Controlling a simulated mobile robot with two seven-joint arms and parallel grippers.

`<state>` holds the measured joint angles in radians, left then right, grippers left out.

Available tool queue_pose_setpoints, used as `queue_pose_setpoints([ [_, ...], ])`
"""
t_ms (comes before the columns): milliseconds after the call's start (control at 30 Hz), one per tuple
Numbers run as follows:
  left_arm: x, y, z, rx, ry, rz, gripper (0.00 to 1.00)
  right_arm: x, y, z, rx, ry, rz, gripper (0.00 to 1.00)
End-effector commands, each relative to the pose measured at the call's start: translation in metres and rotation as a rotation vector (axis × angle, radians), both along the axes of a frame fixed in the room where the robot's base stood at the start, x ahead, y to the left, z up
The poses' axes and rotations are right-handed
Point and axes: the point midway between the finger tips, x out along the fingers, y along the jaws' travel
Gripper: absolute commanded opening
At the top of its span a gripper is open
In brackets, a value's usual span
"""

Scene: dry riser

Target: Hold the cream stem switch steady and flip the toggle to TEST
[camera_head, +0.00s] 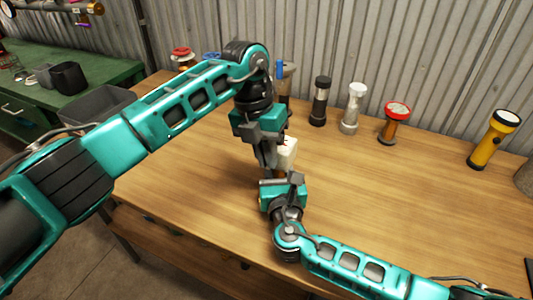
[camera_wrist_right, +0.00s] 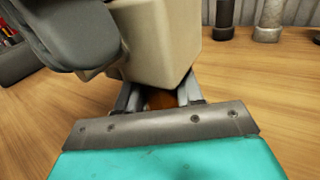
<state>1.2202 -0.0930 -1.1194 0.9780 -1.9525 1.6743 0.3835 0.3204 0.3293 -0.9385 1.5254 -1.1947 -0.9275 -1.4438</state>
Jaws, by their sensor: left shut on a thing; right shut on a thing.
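The cream stem switch (camera_head: 288,150) stands above the wooden bench, with its pale block-shaped head between my two grippers. In the right wrist view the cream head (camera_wrist_right: 168,45) fills the upper middle, with a brown stem (camera_wrist_right: 160,101) below it. My right gripper (camera_wrist_right: 160,97) is shut on that stem from the near side, under the head. My left gripper (camera_head: 270,160) reaches down from above and is shut at the head's left side; a dark grey finger overlaps the head in the wrist view. What exactly its jaws grip is hidden. I cannot make out the toggle or its TEST mark.
Several torches stand along the back of the bench (camera_head: 390,190): a black one (camera_head: 320,101), a silver one (camera_head: 352,108), a red-topped brown one (camera_head: 395,122) and a yellow one (camera_head: 494,140). A grey bin (camera_head: 97,104) is at left.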

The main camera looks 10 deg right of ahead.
Motion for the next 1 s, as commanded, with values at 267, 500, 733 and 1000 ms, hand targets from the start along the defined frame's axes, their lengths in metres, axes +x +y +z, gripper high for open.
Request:
queue_pose_setpoints([
  [267,0.0,0.001,0.0,0.001,0.0,0.001,0.34,0.0,0.0,-0.001,0.0,0.001,0.0,0.0],
  [500,0.0,0.0,0.0,-0.001,-0.001,0.0,0.35,0.0,0.0,-0.001,0.0,0.001,0.0,0.0],
  [733,0.004,0.004,0.024,-0.001,-0.005,0.001,0.35,0.0,0.0,-0.001,0.0,0.002,0.0,0.0],
  [1000,0.01,0.014,0.081,0.0,-0.005,0.002,0.35,0.0,0.0,-0.001,0.0,0.002,0.0,0.0],
])
